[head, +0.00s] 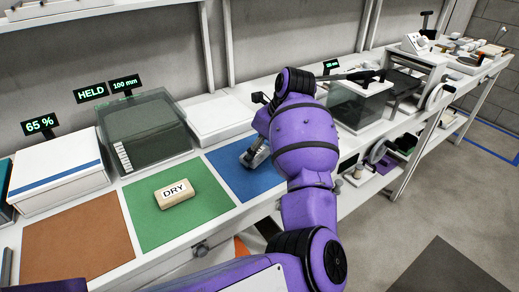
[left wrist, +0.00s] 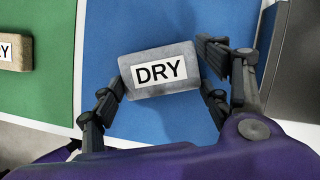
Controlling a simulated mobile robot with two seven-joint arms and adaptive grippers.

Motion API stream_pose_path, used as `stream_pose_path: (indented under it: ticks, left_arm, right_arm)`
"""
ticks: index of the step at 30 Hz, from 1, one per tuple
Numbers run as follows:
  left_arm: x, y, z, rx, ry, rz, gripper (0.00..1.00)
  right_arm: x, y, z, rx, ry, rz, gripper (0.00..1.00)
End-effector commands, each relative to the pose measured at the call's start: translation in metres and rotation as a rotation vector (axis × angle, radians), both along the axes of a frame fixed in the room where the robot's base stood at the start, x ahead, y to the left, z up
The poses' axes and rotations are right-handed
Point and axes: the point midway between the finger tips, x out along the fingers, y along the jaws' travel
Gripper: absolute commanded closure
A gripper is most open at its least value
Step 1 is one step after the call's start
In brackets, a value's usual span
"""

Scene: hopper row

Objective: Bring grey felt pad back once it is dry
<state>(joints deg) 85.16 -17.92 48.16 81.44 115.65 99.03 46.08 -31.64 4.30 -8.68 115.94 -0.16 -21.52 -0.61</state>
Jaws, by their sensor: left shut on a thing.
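The grey felt pad (left wrist: 185,58) is a small grey block with a white label reading DRY. In the left wrist view it lies between the fingers of my left gripper (left wrist: 162,97), over the blue mat (left wrist: 117,30). In the head view my left gripper (head: 257,152) is over the blue mat (head: 226,176), and the arm and fingers largely hide the pad. I cannot tell whether the pad touches the mat. My right gripper is not in view.
A tan block (head: 166,203) labelled DRY lies on the green mat (head: 150,235); a brown mat (head: 75,240) is left of it. Behind stand a white box (head: 60,180) under a 65 % display and a clear-lidded tank (head: 150,130) under HELD and 100 mm displays. Another tank (head: 358,108) stands right.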

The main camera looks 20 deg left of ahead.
Motion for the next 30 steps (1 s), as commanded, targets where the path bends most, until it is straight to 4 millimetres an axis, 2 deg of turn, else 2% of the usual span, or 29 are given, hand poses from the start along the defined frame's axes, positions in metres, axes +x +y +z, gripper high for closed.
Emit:
stream_pose_path:
  ticks: [7, 13, 14, 18, 30]
  left_arm:
    - [-0.0003, -0.0002, -0.0089, -0.001, 0.001, 0.000, 0.52]
    - [-0.0001, -0.0001, -0.0076, 0.000, 0.000, 0.000, 0.52]
    - [-0.0001, -0.0001, -0.0076, 0.000, 0.000, 0.000, 0.28]
    - [-0.0001, 0.0000, -0.0075, 0.000, 0.000, 0.000, 0.09]
    - [-0.0001, -0.0010, -0.0053, 0.000, 0.000, 0.000, 0.08]
  right_arm:
    - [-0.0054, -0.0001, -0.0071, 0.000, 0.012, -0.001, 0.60]
    - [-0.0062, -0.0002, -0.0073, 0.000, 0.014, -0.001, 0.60]
    - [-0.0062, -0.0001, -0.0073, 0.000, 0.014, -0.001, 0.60]
    - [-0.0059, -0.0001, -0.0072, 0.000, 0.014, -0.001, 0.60]
    - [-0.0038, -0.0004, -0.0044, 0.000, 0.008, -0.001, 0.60]
